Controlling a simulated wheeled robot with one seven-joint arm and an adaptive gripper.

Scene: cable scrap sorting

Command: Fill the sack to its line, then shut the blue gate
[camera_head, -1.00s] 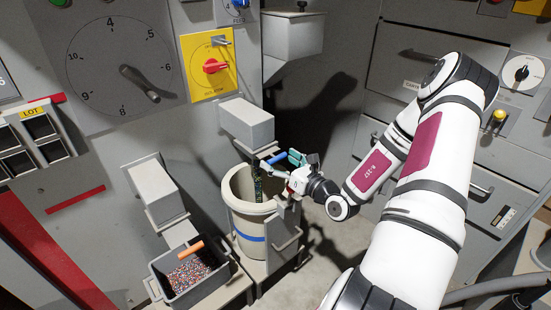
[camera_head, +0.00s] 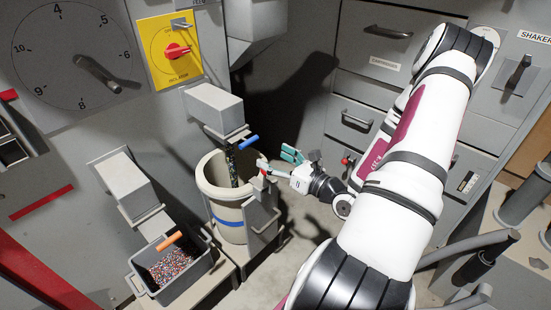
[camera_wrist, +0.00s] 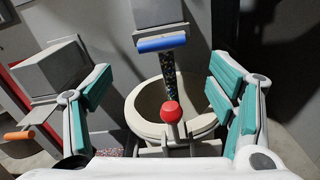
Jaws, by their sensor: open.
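The cream sack (camera_head: 208,190), an open round tub shape with a blue line (camera_head: 229,222) around it, stands under a grey spout. The blue gate handle (camera_head: 249,142) sticks out at the spout's mouth; it also shows in the wrist view (camera_wrist: 161,43). A dark speckled stream (camera_wrist: 169,75) of granules hangs from the gate into the sack. The fill level inside is hidden. My gripper (camera_head: 278,163) is open and empty, right of the sack and apart from the blue handle. In the wrist view its teal-padded fingers (camera_wrist: 160,85) stand wide, the handle beyond them.
A red knob (camera_wrist: 171,111) stands in front of the sack. At left, a grey bin (camera_head: 190,281) of multicoloured granules sits under a second spout with an orange handle (camera_head: 170,241). A yellow isolator panel (camera_head: 169,50) and large dial (camera_head: 70,55) are on the wall.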

